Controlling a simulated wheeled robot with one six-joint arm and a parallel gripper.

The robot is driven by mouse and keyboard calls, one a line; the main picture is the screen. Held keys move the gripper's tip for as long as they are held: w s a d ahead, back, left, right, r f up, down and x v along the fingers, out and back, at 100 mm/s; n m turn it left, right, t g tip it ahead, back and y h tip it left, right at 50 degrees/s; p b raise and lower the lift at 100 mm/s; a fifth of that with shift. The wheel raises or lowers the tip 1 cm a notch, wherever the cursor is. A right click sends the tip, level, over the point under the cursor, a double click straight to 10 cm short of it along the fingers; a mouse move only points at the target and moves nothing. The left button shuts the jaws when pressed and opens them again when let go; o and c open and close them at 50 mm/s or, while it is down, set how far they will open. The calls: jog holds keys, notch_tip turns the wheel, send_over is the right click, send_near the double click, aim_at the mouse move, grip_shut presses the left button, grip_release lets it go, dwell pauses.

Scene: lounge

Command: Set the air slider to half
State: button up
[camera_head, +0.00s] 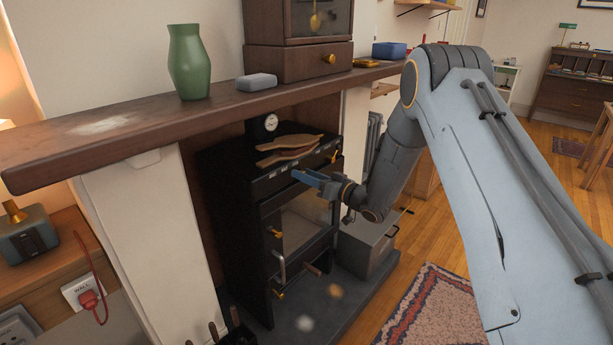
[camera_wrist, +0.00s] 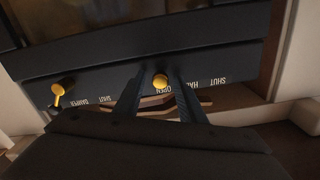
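The air slider's yellow knob (camera_wrist: 160,81) shows in the wrist view on the dark stove front, at the OPEN end of a scale marked OPEN, HALF and SHUT. The lettering appears upside down, with SHUT (camera_wrist: 217,80) to the right. My gripper (camera_wrist: 161,72) has its two dark fingers apart, one on each side of the knob. I cannot tell whether they touch it. The right finger partly covers the HALF label. In the head view my gripper (camera_head: 299,176) is at the upper front of the black stove (camera_head: 237,190), and it hides the slider knob there.
Another yellow knob (camera_wrist: 57,89), by the DAMPER label, sits left in the wrist view. Wooden bellows (camera_head: 287,150) and a round dial (camera_head: 270,123) are on the stove top. The mantel shelf (camera_head: 130,128) overhangs the stove. A grey box (camera_head: 367,245) stands beside it.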

grip_shut()
jog(key=s+a, duration=0.1)
jog(key=s, duration=0.1)
jog(key=s+a+p, duration=0.1)
jog(key=s+a, duration=0.1)
grip_release()
dwell(0.3)
jog(key=v, duration=0.7)
jog(key=shift+s+d, duration=0.25)
jog(key=shift+d, duration=0.1)
jog(key=shift+w, duration=0.1)
